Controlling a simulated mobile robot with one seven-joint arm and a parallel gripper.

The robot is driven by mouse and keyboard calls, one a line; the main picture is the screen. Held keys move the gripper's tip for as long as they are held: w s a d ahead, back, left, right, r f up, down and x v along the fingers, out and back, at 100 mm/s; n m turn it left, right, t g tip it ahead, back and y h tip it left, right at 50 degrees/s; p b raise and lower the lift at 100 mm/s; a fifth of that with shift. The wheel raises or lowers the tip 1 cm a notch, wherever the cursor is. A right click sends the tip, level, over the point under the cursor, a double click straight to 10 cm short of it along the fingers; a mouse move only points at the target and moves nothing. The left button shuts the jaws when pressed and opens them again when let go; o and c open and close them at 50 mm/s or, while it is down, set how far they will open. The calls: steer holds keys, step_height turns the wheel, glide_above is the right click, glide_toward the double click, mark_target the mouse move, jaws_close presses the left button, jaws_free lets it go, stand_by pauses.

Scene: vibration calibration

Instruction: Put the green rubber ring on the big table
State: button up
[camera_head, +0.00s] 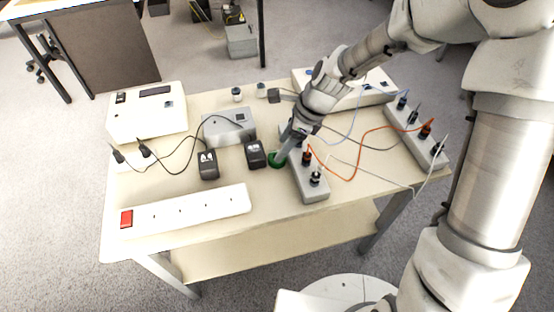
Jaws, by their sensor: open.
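The green rubber ring (272,161) lies on the beige table (222,235), right of a black adapter and left of a grey socket block. My gripper (283,157) reaches down from the upper right, with its fingertips at the ring. The fingers cover part of the ring. I cannot tell from this view whether they touch it. The gripper is open. Another table (110,8) shows at the top left, only partly in view; I cannot tell which table is the big one.
A white power strip (190,210) with a red switch lies at the front. Black adapters (208,164), a grey box (229,128) and a white instrument (147,112) stand on the left. A grey socket block (309,182) and orange cable (358,178) lie close right of my gripper.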

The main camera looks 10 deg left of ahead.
steer(key=b+x, duration=0.1)
steer(key=x, duration=0.3)
steer(key=shift+s+f, duration=0.1)
steer(key=shift+f, duration=0.15)
steer(key=shift+r, duration=0.15)
jaws_close()
